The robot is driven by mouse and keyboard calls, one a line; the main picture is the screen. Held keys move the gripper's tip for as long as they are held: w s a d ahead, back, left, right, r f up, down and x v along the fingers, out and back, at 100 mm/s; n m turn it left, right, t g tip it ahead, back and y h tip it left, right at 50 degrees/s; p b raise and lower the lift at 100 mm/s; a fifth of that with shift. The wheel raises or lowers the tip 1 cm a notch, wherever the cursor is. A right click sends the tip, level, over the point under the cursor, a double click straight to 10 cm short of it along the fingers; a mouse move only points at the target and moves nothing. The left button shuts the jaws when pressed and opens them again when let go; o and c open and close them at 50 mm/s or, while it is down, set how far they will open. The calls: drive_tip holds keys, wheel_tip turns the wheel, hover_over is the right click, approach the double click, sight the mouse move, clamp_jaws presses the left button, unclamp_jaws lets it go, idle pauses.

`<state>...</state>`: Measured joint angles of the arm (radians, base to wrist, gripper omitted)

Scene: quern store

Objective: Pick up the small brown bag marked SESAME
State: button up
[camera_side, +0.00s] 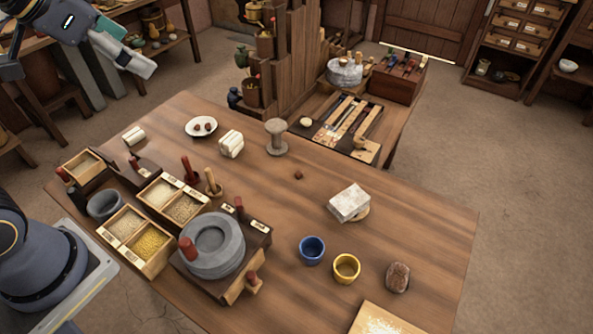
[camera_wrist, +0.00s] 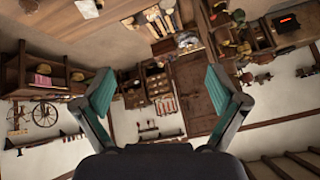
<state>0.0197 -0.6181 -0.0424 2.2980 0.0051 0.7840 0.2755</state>
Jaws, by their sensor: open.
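No marking that reads SESAME can be made out in either view. In the side view, a small brown lump (camera_side: 397,277) lies near the right edge of the wooden table (camera_side: 440,215); I cannot tell if it is a bag or a stone. My gripper (camera_wrist: 160,75) is open and empty in the wrist view, its two teal-padded fingers wide apart. In the side view my gripper (camera_side: 128,58) is at the upper left, high up and far from the brown lump.
A blue cup (camera_side: 312,250) and a yellow cup (camera_side: 346,268) stand left of the lump. A pale wrapped block (camera_side: 348,203) lies behind them. A round stone quern (camera_side: 212,247) and grain boxes (camera_side: 140,240) fill the table's left. The middle is mostly clear.

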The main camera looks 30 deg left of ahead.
drive_tip(key=w+d+r+m+h, duration=0.1)
drive_tip(key=w+d+r+m, duration=0.15)
drive_tip(key=w+d, duration=0.4)
drive_tip(key=w+d+f+m+g+h, duration=0.1)
drive_tip(key=w+d+f+m, duration=0.2)
drive_tip(key=w+d, duration=0.3)
drive_tip(key=w+d+f+m+h, duration=0.1)
drive_tip(key=w+d+f+m, duration=0.2)
drive_tip(key=w+d, duration=0.25)
drive_tip(key=m+g+h, duration=0.1)
drive_tip(key=m+g, duration=0.3)
drive_tip(key=g, duration=0.2)
hover_over(395, 270)
drive_tip(key=a, duration=0.5)
wheel_tip(395, 270, down, 28)
drive_tip(key=shift+n, duration=0.25)
drive_tip(key=x, duration=1)
drive_tip(key=shift+s+d, duration=0.15)
drive_tip(key=shift+s, duration=0.1)
drive_tip(key=x, duration=0.4)
drive_tip(key=shift+s+f, duration=0.25)
drive_tip(key=shift+f, duration=0.2)
drive_tip(key=shift+d+f, duration=0.25)
drive_tip(key=shift+f, duration=0.3)
drive_tip(key=shift+w, duration=0.1)
drive_tip(key=c, duration=1.3)
